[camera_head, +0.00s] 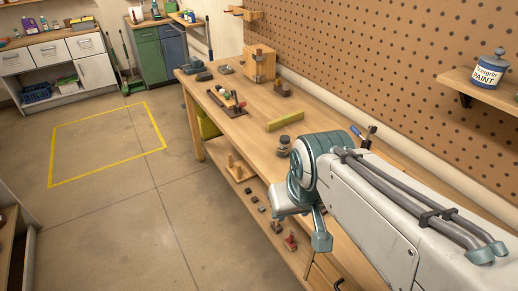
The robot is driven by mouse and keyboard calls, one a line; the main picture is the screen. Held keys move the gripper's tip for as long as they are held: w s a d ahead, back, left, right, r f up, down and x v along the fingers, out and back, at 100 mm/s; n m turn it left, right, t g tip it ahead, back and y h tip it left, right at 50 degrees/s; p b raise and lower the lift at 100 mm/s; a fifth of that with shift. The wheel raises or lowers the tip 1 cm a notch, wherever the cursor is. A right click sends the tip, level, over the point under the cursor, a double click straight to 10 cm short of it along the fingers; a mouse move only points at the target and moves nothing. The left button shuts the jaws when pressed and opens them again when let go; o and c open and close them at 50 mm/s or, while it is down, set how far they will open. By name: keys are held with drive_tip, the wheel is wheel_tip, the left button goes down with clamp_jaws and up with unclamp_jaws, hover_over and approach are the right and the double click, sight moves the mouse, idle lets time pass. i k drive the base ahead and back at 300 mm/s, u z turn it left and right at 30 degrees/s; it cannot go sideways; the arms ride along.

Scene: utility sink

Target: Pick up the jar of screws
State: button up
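A small jar with a dark lid (284,145) stands upright on the wooden workbench (262,122), close to the left of my arm's big teal joint. It looks like the jar of screws, but its contents are too small to make out. My gripper (308,222) hangs over the bench's front edge, below and to the right of the jar and apart from it. My arm hides part of the gripper, and I see nothing held in it. I cannot tell how far its fingers are apart.
A yellow-green bar (285,121), a wooden box (259,63) and a dark tool tray (227,103) lie farther along the bench. Small items sit on the lower shelf (251,190). A paint can (489,70) stands on the wall shelf.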

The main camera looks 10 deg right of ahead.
sight(283, 151)
drive_tip(key=u, duration=0.55)
drive_tip(key=i, duration=1.05)
drive_tip(key=z, duration=2.75)
